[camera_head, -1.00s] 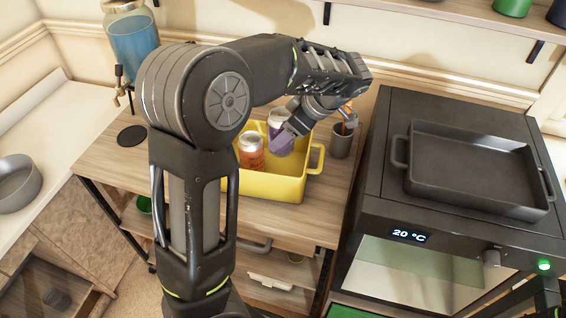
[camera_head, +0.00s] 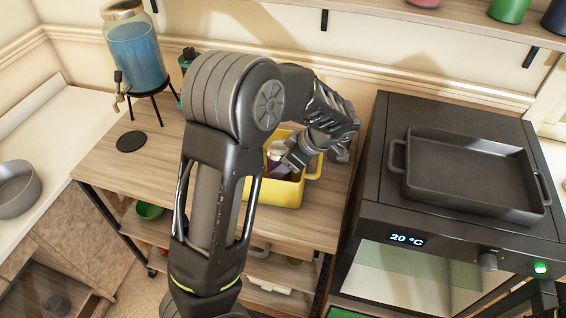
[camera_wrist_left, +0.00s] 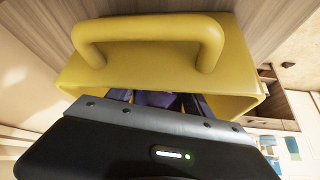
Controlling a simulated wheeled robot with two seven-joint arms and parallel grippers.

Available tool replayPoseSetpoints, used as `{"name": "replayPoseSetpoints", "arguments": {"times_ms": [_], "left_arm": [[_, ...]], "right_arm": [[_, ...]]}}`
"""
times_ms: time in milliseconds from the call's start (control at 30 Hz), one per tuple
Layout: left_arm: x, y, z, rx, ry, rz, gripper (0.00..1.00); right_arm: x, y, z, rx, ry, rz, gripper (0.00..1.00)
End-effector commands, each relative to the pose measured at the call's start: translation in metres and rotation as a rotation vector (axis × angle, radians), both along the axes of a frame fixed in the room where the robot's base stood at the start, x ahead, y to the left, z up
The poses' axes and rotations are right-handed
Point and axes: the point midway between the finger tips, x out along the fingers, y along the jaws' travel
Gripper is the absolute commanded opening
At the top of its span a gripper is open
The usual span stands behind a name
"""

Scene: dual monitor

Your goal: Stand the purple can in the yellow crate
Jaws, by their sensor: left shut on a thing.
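The yellow crate (camera_head: 282,193) stands on the wooden table, partly hidden by my left arm. Its handle (camera_wrist_left: 150,28) fills the top of the left wrist view. The purple can (camera_head: 275,167), with a pale silver top, is low inside the crate's walls. A strip of it also shows in the left wrist view (camera_wrist_left: 156,99), between my fingers. My left gripper (camera_head: 283,163) reaches down into the crate from the right and is shut on the can. Whether the can touches the crate floor is hidden.
A black oven with a dark tray (camera_head: 470,175) on top stands to the right of the table. A blue drink dispenser (camera_head: 138,55) stands at the back left. A black round coaster (camera_head: 131,141) lies on otherwise clear wood at the left.

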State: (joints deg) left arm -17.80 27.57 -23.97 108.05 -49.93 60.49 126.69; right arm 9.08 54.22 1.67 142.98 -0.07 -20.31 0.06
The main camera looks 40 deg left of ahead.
Motion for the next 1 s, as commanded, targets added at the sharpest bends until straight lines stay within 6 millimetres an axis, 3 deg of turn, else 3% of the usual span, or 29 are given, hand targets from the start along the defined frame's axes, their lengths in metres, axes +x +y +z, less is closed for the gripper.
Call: {"name": "replayPoseSetpoints", "arguments": {"times_ms": [367,400,500,767,1000], "left_arm": [[0.001,0.000,-0.004,0.000,-0.002,0.000,0.00],[0.000,0.000,-0.003,-0.001,-0.002,0.000,0.61],[0.000,0.000,-0.002,-0.001,-0.001,-0.001,0.68],[0.000,0.000,-0.002,-0.001,-0.001,-0.001,0.68],[0.003,-0.009,0.012,-0.001,-0.005,-0.002,0.68]], "right_arm": [[0.000,0.000,-0.004,0.000,0.000,0.000,0.36],[0.000,0.000,-0.004,0.000,0.000,0.000,0.36],[0.000,0.000,-0.003,0.000,0.000,0.000,0.36],[0.000,0.000,-0.002,0.000,0.000,0.000,0.36],[0.000,0.000,-0.002,0.000,0.000,0.000,0.36]]}}
